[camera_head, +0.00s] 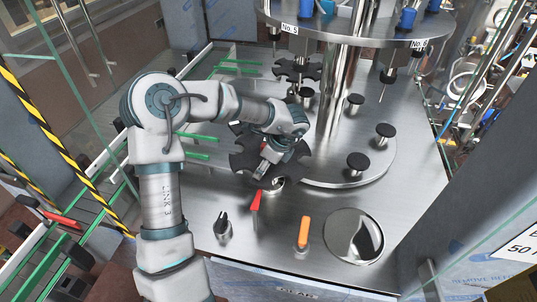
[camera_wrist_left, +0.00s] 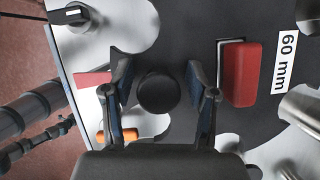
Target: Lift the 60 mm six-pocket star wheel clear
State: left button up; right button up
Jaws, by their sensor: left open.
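The 60 mm star wheel is a dark plate with rounded pockets (camera_head: 294,168), lying near the front left of the steel machine deck under my left gripper. In the left wrist view the plate (camera_wrist_left: 185,28) fills much of the picture and carries a white "60 mm" label (camera_wrist_left: 287,62). A round black knob (camera_wrist_left: 158,92) stands between the fingers of my left gripper (camera_wrist_left: 160,95), with a gap on each side. A red block (camera_wrist_left: 240,74) sits on the plate beside one finger. In the head view my left gripper (camera_head: 265,160) partly covers the wheel. My right gripper is not in view.
A red lever (camera_head: 256,201), an orange lever (camera_head: 303,232) and a black selector knob (camera_head: 222,226) stand in front. Several black knobs, one of them here (camera_head: 358,163), rise to the right. Another dark star wheel (camera_head: 297,70) is behind, near the central column (camera_head: 335,95).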

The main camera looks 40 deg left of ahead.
pick_arm(q)
jog(key=shift+d, duration=0.3)
jog(key=shift+c, duration=0.5)
grip_shut()
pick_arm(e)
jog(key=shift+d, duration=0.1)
pick_arm(q)
jog(key=shift+w+r, duration=0.1)
jog(key=shift+r, duration=0.1)
jog(key=r, duration=0.8)
jog(key=shift+a+r+b, duration=0.35)
jog(key=shift+b, duration=0.05)
jog(key=shift+d+r, duration=0.1)
jog(key=shift+r, duration=0.35)
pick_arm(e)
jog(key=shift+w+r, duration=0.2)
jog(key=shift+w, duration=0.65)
